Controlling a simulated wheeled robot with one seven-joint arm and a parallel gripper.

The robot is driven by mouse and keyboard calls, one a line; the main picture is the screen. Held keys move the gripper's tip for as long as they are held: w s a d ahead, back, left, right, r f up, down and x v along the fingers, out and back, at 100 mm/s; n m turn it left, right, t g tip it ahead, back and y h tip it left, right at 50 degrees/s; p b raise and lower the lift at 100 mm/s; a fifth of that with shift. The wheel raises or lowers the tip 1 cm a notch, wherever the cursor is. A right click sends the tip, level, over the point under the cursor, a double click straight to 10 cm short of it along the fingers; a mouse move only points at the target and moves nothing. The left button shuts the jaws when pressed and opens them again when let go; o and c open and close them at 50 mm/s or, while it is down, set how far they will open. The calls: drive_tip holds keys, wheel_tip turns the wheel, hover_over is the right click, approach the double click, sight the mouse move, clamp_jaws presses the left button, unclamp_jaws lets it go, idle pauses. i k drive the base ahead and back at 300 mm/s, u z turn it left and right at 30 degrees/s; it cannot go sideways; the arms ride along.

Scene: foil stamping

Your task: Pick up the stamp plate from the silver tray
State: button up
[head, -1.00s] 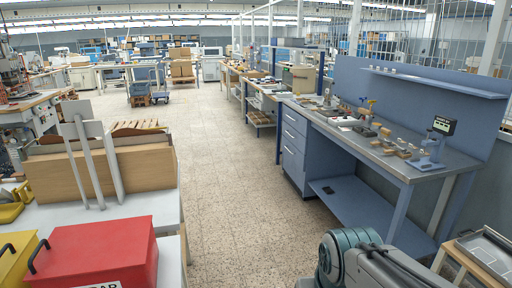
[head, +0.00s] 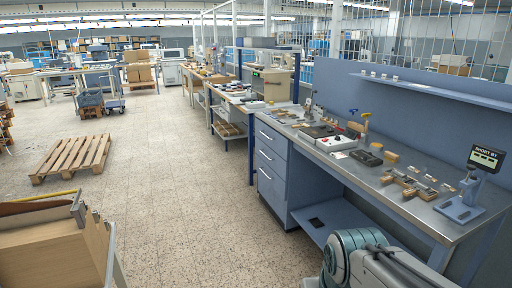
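I cannot make out a stamp plate or a clear silver tray in this view. The grey-topped workbench (head: 437,212) on the right carries several small wooden and metal pieces (head: 408,184) near its front edge, too small to tell apart. A blue stand with a dark display reading "SHORT BY" (head: 486,157) stands at the bench's near right end. My arm shows at the bottom right, low in front of the bench. My gripper is not in view.
A cardboard-coloured box (head: 55,255) is at lower left, a wooden pallet (head: 73,157) beyond. The tiled aisle (head: 180,190) between is clear.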

sight(305, 125)
drive_tip(key=z, duration=0.05)
drive_tip(key=i, duration=3.45)
drive_tip(key=u, duration=0.05)
